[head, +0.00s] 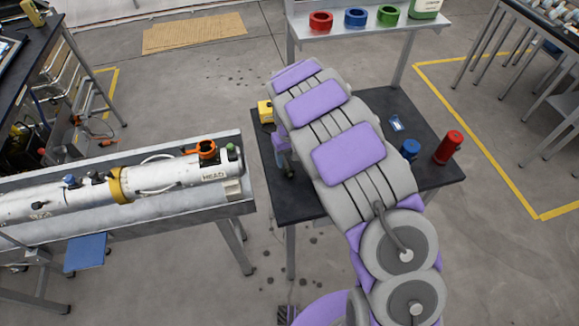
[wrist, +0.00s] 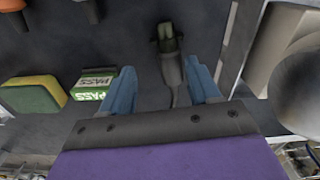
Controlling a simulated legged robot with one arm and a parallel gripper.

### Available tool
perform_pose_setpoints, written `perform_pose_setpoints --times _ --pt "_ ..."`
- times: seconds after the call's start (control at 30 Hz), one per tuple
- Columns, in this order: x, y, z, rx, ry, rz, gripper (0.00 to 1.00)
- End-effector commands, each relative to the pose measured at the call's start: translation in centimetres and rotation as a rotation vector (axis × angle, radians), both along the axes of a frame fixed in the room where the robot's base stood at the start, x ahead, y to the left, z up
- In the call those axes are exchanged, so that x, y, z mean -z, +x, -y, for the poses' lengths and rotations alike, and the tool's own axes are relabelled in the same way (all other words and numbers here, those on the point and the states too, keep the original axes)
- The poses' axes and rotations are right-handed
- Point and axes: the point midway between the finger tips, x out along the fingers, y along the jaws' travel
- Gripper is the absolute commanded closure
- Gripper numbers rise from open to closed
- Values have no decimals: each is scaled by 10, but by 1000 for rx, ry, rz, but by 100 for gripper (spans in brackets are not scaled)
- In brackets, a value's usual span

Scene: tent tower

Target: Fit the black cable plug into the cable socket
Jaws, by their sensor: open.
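My gripper (wrist: 160,66) is open in the wrist view, its two blue fingers spread apart over a dark tabletop. A dark plug-like piece with a greenish end (wrist: 167,38), which looks like the black cable plug, lies just beyond the fingertips. Its cable (wrist: 178,88) runs back between the fingers, closer to the right finger. No grip on it shows. In the head view my arm hides most of the gripper and the plug. I cannot make out the cable socket for certain in either view.
The dark table (head: 290,205) holds a red canister (head: 449,148). A green PASS box (wrist: 93,85) and a yellow-green block (wrist: 30,95) lie left of the fingers.

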Motion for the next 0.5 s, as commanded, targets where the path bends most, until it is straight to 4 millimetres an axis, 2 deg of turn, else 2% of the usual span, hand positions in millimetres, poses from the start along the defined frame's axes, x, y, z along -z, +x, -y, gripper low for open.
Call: perform_pose_setpoints --times 0.03,0.13,0.37,0.5 --pt "12 -1 -1 -2 -3 -3 39" --pt "25 -2 -5 -4 -6 -5 39" --pt "27 -1 -3 -4 -2 -4 39" --pt "26 -1 1 -5 2 -4 52"
